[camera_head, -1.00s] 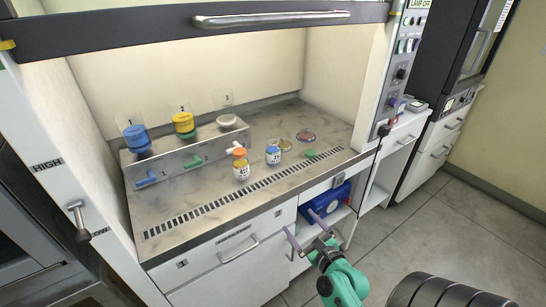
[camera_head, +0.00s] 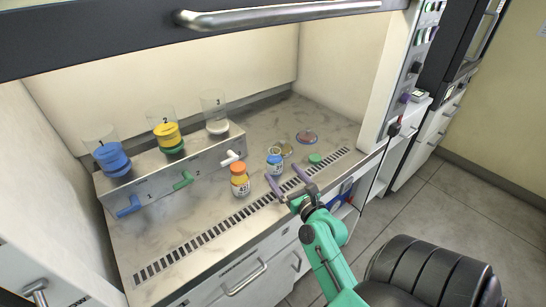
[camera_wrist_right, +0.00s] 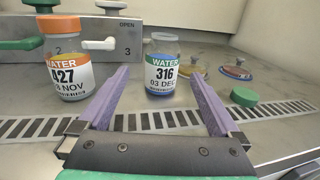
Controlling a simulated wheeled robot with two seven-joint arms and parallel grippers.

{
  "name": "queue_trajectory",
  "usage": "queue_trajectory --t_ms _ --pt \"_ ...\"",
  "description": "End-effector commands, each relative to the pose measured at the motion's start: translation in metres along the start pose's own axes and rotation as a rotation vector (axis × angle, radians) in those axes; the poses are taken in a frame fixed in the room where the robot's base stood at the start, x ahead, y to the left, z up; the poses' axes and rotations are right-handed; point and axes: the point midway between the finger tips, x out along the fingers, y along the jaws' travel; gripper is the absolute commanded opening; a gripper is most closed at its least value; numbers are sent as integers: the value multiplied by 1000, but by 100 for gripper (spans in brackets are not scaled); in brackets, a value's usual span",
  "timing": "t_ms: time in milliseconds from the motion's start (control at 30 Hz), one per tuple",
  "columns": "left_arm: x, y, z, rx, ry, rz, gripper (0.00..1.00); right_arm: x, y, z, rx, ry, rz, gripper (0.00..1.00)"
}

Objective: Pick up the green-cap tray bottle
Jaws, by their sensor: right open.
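My right gripper (camera_head: 285,178) is open and empty over the front of the hood bench, with purple fingers. No upright green-capped bottle shows. My left gripper is out of view.
A rack (camera_head: 170,172) with blue, yellow-green and white contents in clear funnels stands behind, with blue, green and white valve handles. Shallow dishes (camera_head: 307,137) lie further back. A slotted vent (camera_head: 215,231) runs along the front. The raised sash bar (camera_head: 280,12) crosses above.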

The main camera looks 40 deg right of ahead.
Motion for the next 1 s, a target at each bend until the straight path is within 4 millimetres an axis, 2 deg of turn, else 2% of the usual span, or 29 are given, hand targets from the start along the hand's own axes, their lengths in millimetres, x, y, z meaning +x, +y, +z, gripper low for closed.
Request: queue_trajectory --t_ms 33,100,167,267,400,500,733,767,800,967,1000 --pt "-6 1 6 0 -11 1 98 14 0 5 1 -4 1 99" --pt "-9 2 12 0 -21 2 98 30 0 4 0 -3 1 99" --pt "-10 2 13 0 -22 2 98 40 0 2 -1 -2 1 99" --pt "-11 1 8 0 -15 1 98 51 0 2 -1 -1 1 99" --pt "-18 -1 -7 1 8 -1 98 78 -3 3 -3 -2 1 99" --pt "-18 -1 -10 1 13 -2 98 94 -3 1 -1 -1 0 99" --pt "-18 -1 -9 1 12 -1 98 99 -3 0 -1 0 0 99" --pt "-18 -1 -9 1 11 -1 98 99 -3 0 -1 0 0 95" --pt "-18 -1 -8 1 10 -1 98 99 -3 0 -1 0 0 80" --pt "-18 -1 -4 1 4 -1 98 98 -3 0 -1 0 0 18" --pt "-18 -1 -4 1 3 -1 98 98 -3 0 -1 0 0 3"
